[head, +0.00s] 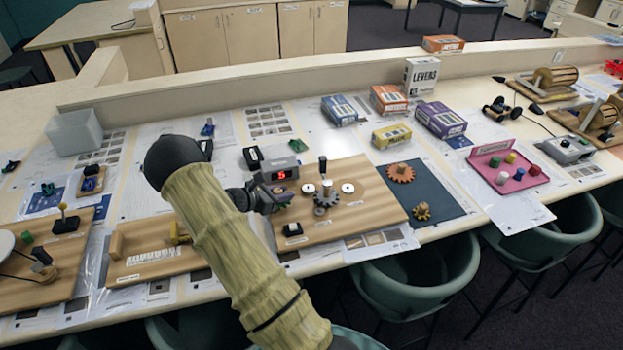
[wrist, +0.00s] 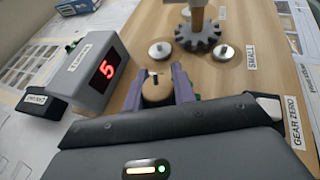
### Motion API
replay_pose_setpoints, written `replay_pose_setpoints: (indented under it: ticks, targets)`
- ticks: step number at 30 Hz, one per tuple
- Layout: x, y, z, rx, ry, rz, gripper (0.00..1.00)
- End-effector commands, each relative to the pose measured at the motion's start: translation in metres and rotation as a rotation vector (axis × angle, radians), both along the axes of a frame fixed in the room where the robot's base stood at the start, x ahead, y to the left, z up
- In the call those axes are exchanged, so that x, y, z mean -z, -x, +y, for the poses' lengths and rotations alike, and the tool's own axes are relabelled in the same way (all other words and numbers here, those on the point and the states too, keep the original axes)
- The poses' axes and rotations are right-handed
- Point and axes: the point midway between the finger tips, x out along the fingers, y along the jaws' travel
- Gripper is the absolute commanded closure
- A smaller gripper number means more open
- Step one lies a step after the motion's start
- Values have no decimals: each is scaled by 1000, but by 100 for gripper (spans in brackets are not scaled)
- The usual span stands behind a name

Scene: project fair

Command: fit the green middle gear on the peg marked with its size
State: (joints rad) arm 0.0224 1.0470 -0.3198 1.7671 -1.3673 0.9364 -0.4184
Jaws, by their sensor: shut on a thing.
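My gripper (head: 268,196) is low over the left part of the wooden gear board (head: 350,226). In the wrist view its purple fingers (wrist: 157,82) are closed around a round tan knob-like piece (wrist: 156,92) with a dark mark on top. A dark grey gear (wrist: 198,36) sits on the board beyond it, with a wooden upright piece (wrist: 197,14) over its middle; it also shows in the head view (head: 326,201). Pale metal discs (wrist: 160,51) (wrist: 226,52) flank the gear. A label reading SMALL (wrist: 250,57) is right of it.
A grey box with a red 5 (wrist: 106,67) stands close left of my gripper. An orange gear (head: 400,173) and a small yellow-brown gear (head: 422,211) lie on the dark mat (head: 440,192) at right. A small green piece (head: 298,145) lies behind the board.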

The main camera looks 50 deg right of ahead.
Motion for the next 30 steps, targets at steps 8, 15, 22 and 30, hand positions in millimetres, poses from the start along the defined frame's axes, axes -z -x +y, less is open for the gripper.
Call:
replay_pose_setpoints:
  ticks: [8,15,22,30]
  targets:
    - [-3,5,-54,-8,0,0,96]
    - [0,6,-71,-8,0,-1,96]
    - [-1,8,-73,-5,0,-1,96]
    - [-3,14,-113,-1,1,-2,96]
